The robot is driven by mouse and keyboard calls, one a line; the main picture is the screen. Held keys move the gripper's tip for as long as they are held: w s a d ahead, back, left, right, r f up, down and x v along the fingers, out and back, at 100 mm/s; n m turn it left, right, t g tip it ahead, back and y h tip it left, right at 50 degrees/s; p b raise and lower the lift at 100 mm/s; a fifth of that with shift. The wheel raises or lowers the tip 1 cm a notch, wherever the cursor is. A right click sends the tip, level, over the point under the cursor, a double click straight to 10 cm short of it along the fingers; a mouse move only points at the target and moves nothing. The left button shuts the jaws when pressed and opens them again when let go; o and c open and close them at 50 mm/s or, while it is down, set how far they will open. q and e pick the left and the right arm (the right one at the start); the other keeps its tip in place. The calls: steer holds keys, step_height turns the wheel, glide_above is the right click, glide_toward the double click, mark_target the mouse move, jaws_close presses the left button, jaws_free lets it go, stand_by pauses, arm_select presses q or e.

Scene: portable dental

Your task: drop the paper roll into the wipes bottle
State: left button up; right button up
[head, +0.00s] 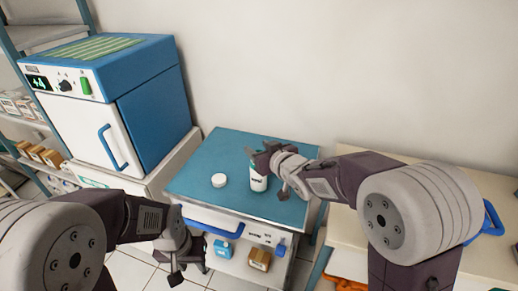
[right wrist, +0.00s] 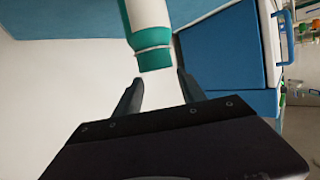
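A round white lid-like disc (head: 219,180) lies on the teal cart top (head: 205,160), left of the bottle. A blue and white cabinet unit (head: 150,100) stands at the left. A pale table (head: 400,165) is at the right. Boxes sit on the cart's lower shelf.

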stand_by(0.5)
step_height(320, 180, up, 7)
steer(key=p, duration=0.6)
